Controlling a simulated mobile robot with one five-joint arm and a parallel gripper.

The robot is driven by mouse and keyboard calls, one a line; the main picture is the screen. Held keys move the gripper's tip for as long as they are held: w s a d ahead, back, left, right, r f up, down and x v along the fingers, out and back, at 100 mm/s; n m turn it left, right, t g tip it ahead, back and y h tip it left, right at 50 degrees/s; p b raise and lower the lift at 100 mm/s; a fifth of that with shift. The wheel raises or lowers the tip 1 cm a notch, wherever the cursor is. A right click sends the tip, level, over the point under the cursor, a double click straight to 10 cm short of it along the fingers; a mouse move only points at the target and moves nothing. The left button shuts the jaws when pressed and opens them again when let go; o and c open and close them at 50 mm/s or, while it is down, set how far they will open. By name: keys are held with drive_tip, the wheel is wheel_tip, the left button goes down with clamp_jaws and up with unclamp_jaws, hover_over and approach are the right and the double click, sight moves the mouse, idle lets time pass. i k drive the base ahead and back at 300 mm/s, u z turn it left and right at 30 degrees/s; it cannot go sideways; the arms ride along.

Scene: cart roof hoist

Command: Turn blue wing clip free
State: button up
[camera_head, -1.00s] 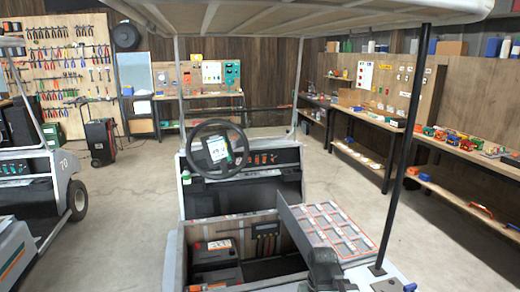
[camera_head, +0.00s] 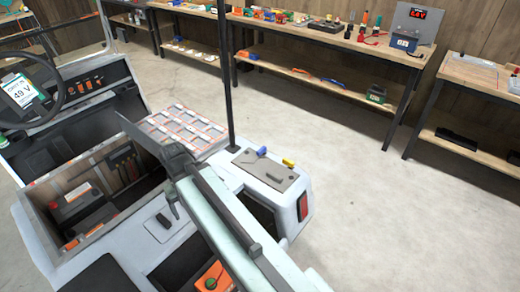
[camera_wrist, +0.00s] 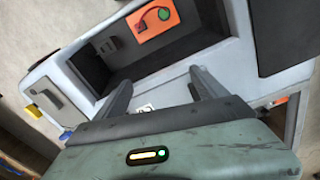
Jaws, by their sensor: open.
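The blue wing clip (camera_head: 261,151) sits at the edge of a grey plate (camera_head: 265,172) on the white rear corner of the cart, by the foot of the black roof post. A yellow clip (camera_head: 288,162) is at the same plate, to its right. In the wrist view the blue clip (camera_wrist: 66,135) shows small at the lower left, partly cut off by my wrist body, with the yellow clip (camera_wrist: 33,110) above it. My gripper (camera_wrist: 161,84) is open with nothing between its fingers. It is over the cart body, clear of the blue clip.
The black roof post (camera_head: 226,80) rises close to the plate. An open bay with an orange-topped unit (camera_wrist: 152,25) lies ahead of my fingers. A sectioned tray (camera_head: 190,128) sits left of the post. Workbenches (camera_head: 320,42) stand behind; the floor between is clear.

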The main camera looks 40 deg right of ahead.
sight(262, 151)
drive_tip(key=u, duration=1.9)
drive_tip(key=k, duration=1.35)
drive_tip(key=z, duration=0.9)
drive_tip(key=i, duration=1)
drive_tip(key=u, duration=0.05)
